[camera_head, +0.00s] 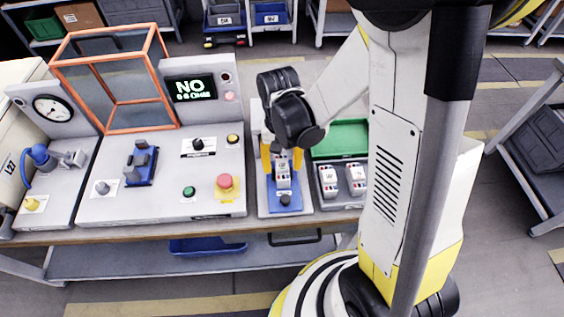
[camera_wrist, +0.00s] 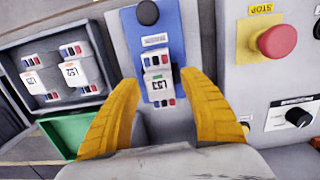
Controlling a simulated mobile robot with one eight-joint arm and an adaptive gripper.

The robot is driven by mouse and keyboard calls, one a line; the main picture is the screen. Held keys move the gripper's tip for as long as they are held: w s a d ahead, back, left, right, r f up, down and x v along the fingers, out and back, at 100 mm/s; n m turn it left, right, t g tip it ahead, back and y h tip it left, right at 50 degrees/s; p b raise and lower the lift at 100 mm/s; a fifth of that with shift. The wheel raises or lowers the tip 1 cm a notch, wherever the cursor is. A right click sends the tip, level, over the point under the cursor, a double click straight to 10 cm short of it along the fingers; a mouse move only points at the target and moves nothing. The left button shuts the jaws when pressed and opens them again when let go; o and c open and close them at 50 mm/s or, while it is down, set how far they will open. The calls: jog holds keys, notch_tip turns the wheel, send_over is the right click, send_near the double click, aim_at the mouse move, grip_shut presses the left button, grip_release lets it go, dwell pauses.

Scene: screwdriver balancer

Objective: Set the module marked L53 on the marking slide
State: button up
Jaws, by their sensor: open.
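A white module (camera_wrist: 155,62) sits on the blue marking slide (camera_wrist: 176,40). Its label is upside down in the wrist view and seems to read L53, though it is too small to be sure. In the head view the module (camera_head: 283,180) stands on the blue slide (camera_head: 272,199), behind its black knob. My gripper (camera_wrist: 159,80) is open, with its yellow fingers apart on either side of the module's end. In the head view my gripper (camera_head: 283,158) is directly over the slide. I cannot tell whether the fingers touch the module.
Two more white modules, one left (camera_head: 328,181) and one right (camera_head: 356,179), stand in a grey tray beside the slide, with a green bin (camera_head: 341,138) behind. Left of the slide is a panel with a red stop button (camera_head: 225,182), knobs, an orange-framed guard (camera_head: 108,85) and a display (camera_head: 190,88).

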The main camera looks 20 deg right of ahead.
notch_tip(320, 180, up, 12)
jog(key=shift+w, duration=0.45)
